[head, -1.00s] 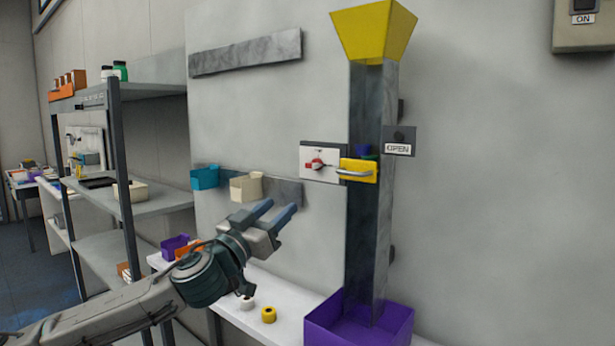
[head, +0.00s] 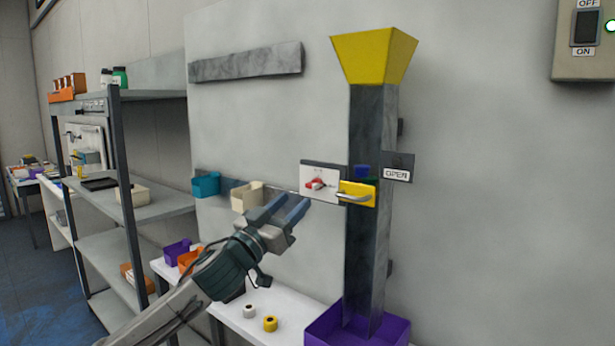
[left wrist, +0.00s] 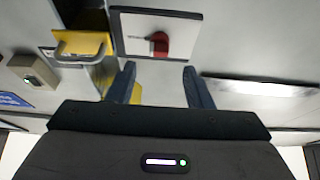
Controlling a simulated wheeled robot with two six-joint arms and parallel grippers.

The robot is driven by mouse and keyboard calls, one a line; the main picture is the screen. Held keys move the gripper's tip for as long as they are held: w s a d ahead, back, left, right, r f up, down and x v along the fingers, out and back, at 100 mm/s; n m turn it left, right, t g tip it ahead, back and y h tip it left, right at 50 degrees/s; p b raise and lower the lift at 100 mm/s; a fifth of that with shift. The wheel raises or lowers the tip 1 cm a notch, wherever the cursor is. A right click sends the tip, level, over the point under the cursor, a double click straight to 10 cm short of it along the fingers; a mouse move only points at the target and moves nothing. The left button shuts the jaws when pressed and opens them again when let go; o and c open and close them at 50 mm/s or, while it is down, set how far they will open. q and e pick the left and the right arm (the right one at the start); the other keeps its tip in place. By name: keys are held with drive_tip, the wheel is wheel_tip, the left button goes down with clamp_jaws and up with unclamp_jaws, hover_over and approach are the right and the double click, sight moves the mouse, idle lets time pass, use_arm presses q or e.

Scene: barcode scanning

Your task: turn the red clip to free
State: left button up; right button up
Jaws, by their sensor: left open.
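The red clip (head: 319,184) sits on a white plate (head: 313,195) beside the chute, left of the yellow gate with its handle (head: 356,194). In the left wrist view the red clip (left wrist: 160,44) is on the white plate, a little beyond and between my fingertips. My left gripper (head: 294,203) is open and empty, just left of and below the plate, with its fingers pointing up and right. Its two blue-grey fingers also show in the left wrist view (left wrist: 158,72), apart from the clip. My right gripper is not in view.
The grey chute (head: 371,260) with a yellow funnel (head: 374,52) stands right of the plate, above a purple bin (head: 322,326). A cream bin (head: 247,197) and a teal bin (head: 206,184) hang left of my gripper. An OPEN label (head: 397,174) juts out right.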

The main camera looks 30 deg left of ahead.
sight(310, 187)
use_arm(q)
drive_tip(key=p+x, duration=0.4)
drive_tip(key=shift+w+r, duration=0.2)
drive_tip(key=shift+r, duration=0.1)
drive_tip(key=shift+w+d+r+p, duration=0.1)
drive_tip(key=shift+w+d+p, duration=0.05)
drive_tip(key=shift+w+p, duration=0.65)
drive_tip(key=shift+w, duration=0.1)
drive_tip(key=c, duration=1)
